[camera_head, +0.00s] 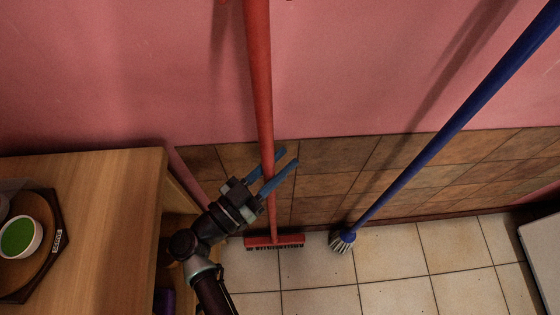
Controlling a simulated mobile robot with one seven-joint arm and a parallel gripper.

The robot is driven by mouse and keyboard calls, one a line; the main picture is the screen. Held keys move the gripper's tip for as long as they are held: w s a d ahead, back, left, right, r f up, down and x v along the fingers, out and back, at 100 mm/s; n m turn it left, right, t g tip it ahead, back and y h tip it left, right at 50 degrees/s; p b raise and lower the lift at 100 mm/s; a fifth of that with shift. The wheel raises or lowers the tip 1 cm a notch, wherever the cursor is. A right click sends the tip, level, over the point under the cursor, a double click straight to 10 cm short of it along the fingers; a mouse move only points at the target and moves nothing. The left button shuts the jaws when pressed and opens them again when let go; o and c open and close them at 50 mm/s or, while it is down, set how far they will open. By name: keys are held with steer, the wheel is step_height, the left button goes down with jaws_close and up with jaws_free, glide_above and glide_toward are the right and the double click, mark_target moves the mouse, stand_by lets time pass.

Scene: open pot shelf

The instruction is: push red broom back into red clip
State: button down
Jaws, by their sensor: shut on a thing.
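The red broom (260,90) stands nearly upright close to the pink wall, its handle running out of the top of the picture. Its red head (275,241) with dark bristles is down at the tiled floor by the wall's foot. My gripper (290,156) has blue fingers and is shut on the lower part of the red handle, reaching in from the lower left. Small red bits show at the top edge beside the handle, perhaps part of the red clip; the clip cannot be made out clearly.
A blue broom (440,138) leans to the right, its bristles on the floor. A wooden cabinet (110,215) stands at left, bearing a dark-edged tray (62,215) with a bowl of green contents (20,238). A pale box-like edge (540,250) is at right. Floor between is clear.

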steer(key=shift+f+b, duration=0.8)
steer(key=shift+f, duration=0.25)
stand_by(0.4)
steer(key=c, duration=0.6)
jaws_free()
steer(key=shift+f, duration=0.1)
steer(key=shift+s, duration=0.1)
steer(key=v, duration=1.3)
steer(key=shift+b, duration=0.4)
steer(key=o, duration=0.6)
